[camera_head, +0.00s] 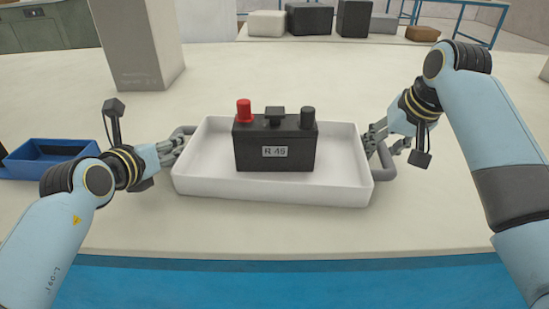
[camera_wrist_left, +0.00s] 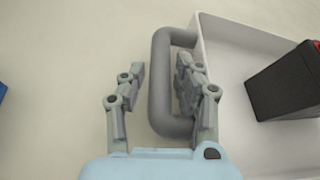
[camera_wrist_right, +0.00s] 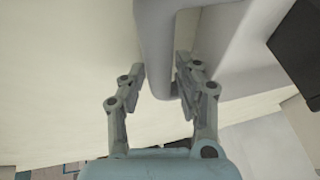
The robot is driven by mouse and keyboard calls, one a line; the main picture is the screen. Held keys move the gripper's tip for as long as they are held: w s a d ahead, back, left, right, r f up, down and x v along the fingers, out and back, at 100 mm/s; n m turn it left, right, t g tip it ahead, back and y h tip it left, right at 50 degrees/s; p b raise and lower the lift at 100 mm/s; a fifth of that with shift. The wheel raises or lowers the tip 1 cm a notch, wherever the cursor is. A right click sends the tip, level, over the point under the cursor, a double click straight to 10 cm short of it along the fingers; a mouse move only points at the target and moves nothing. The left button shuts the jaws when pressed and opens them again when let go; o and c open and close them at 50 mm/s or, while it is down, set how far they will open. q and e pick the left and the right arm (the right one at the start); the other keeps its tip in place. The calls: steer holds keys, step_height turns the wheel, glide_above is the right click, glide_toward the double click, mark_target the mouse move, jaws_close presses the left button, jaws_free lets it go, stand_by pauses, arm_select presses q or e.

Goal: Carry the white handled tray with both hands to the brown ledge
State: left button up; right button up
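The white tray (camera_head: 215,185) stands on the pale table with a grey handle at each end. A black battery with a red and a black terminal (camera_head: 275,150) sits upright in it. My left gripper (camera_head: 177,143) is at the left handle; in the left wrist view its fingers straddle the handle bar (camera_wrist_left: 158,90), with a gap on the outer side. My right gripper (camera_head: 376,131) is at the right handle (camera_head: 386,163); in the right wrist view its spread fingers lie either side of the bar (camera_wrist_right: 154,45). I cannot make out a brown ledge for certain.
A blue bin (camera_head: 30,170) is at the left and a tall grey block (camera_head: 135,45) behind it. Several dark and grey boxes and a brown block (camera_head: 423,33) stand on a bench at the back. The table behind the tray is clear.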

arm_select(q)
jaws_close()
arm_select(e)
jaws_close()
